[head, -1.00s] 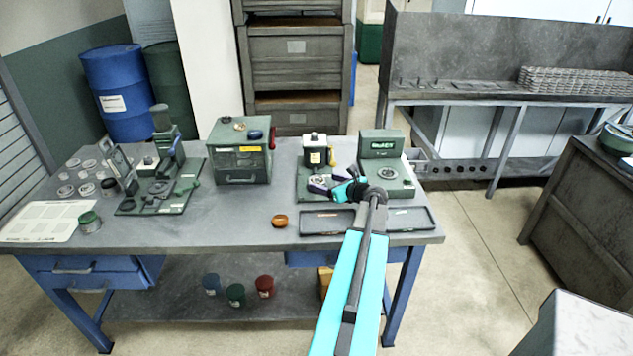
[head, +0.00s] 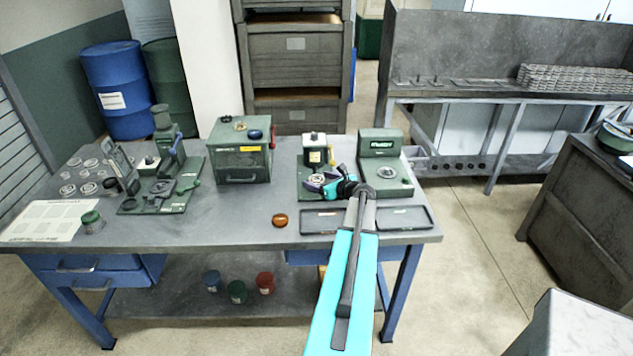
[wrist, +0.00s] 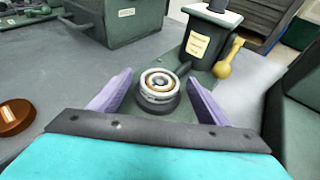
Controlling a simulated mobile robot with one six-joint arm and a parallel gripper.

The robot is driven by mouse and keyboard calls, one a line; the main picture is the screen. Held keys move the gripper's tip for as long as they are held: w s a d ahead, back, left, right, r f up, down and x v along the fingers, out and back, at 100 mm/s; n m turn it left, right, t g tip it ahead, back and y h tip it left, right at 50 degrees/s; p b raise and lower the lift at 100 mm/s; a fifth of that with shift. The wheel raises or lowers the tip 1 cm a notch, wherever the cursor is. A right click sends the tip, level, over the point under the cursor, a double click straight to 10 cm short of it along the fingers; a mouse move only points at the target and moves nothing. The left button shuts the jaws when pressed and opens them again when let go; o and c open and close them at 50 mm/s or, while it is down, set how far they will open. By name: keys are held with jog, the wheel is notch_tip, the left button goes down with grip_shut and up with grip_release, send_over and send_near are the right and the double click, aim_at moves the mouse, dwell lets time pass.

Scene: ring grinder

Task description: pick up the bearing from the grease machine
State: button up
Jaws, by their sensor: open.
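The bearing (wrist: 158,83) is a ringed metal disc on a dark round seat of the green grease machine (wrist: 194,62). In the head view the bearing (head: 317,178) shows just left of my gripper, on the machine's base. My gripper (wrist: 157,88) is open, with one purple finger on each side of the bearing and gaps between fingers and bearing. In the head view my gripper (head: 322,186) is over the front of the machine. I cannot tell the exact height of the fingertips above the bearing.
A green box machine (head: 240,155) stands left of the grease machine, and another green machine with a display (head: 382,145) stands close on the right. Two dark trays (head: 405,217) and an orange-brown round piece (head: 280,220) lie near the table's front edge.

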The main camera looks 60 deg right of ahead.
jog(key=shift+c, duration=0.3)
jog(key=c, duration=1.3)
jog(key=shift+o, duration=0.2)
jog(key=shift+r, duration=0.15)
jog(key=shift+r+b, duration=0.8)
jog(key=shift+r, duration=0.5)
jog(key=s+a+b, duration=0.1)
jog(key=s, duration=0.4)
jog(key=s+a+r+b, duration=0.1)
jog(key=s+b, duration=0.1)
jog(key=s, duration=0.3)
jog(key=s+a+r+b, duration=0.1)
jog(key=s+b, duration=0.1)
jog(key=s, duration=0.3)
jog(key=shift+s+a+r, duration=0.1)
jog(key=shift+s+a, duration=0.2)
jog(key=shift+a, duration=0.05)
